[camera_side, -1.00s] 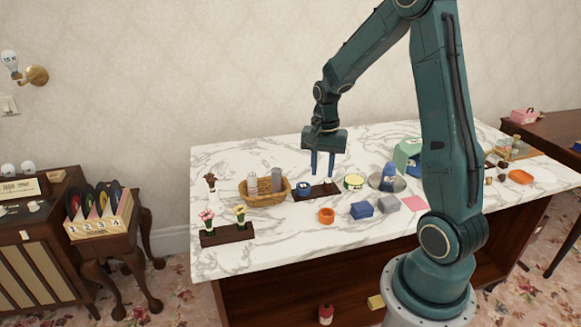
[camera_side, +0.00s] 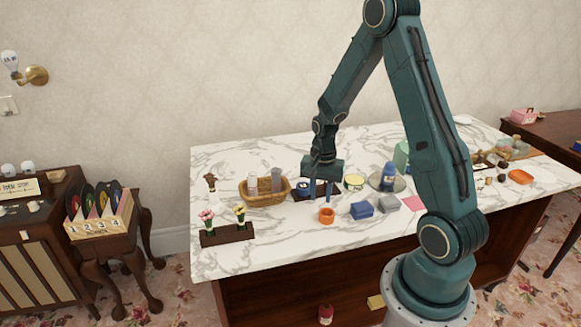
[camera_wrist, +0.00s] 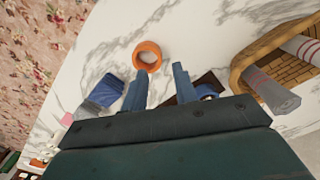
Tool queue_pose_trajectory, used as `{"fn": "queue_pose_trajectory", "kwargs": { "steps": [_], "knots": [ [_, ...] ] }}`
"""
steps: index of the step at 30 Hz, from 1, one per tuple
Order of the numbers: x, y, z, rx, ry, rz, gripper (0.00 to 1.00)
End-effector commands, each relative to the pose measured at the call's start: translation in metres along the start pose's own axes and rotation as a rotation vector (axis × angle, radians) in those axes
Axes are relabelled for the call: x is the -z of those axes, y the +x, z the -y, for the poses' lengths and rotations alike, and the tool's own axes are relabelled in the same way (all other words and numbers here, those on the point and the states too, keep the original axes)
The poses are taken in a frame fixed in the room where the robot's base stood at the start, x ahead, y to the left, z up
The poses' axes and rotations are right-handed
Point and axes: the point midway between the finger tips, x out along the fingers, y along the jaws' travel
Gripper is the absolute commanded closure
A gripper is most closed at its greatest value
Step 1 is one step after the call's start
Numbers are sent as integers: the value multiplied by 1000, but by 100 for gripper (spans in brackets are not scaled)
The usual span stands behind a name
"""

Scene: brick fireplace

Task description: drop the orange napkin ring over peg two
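The orange napkin ring (camera_side: 326,215) lies on the marble table in front of my gripper. In the wrist view the ring (camera_wrist: 147,56) shows just beyond the fingertips, with bare marble around it. My gripper (camera_side: 321,194) is open and empty, its two fingers pointing down behind the ring. In the wrist view the fingers (camera_wrist: 158,78) are spread apart, with nothing between them.
A wicker basket (camera_side: 262,201) with rolled cloths stands left of the board. A dark flower stand (camera_side: 227,235) is at the front left. The marble in front of the ring is clear.

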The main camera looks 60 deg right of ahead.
Motion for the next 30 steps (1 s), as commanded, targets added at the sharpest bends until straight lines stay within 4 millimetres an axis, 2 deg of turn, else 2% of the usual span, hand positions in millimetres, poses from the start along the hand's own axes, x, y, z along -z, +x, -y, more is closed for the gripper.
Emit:
{"fn": "queue_pose_trajectory", "kwargs": {
  "steps": [11, 24, 30],
  "knots": [
    [0, 8, -1, -2, 0, 2, 72],
    [0, 48, -2, -2, -2, 1, 72],
    [0, 54, -2, -2, -2, 0, 72]
  ]
}}
